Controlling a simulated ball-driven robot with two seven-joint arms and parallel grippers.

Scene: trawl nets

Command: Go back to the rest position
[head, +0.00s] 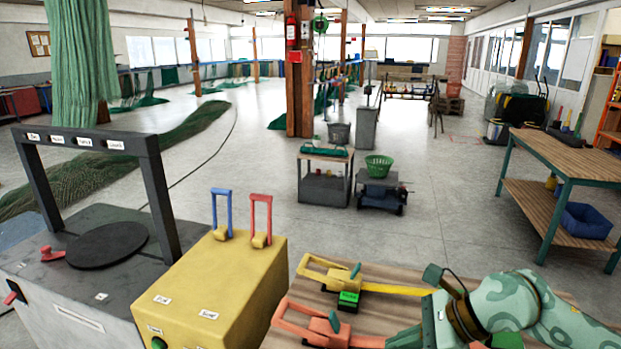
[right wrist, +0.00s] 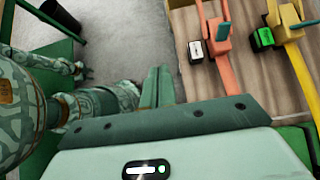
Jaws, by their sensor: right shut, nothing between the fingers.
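My right gripper shows in the right wrist view (right wrist: 158,72). Its two green fingers are side by side and shut, with nothing between them. In the head view my right arm (head: 500,308) reaches in from the lower right over the wooden bench top (head: 390,278). The fingertips cannot be made out clearly there. A yellow-handled tool (head: 325,272) and an orange-handled tool (head: 305,322) lie on the bench, apart from the fingers in the right wrist view. A small box with a green display (head: 348,300) sits between them.
A yellow box (head: 222,285) with blue and red handles stands left of the bench. A grey machine (head: 75,285) with a dark frame is farther left. A wood-topped table (head: 570,155) stands at right. Two small carts and a wooden post are ahead, with open floor around.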

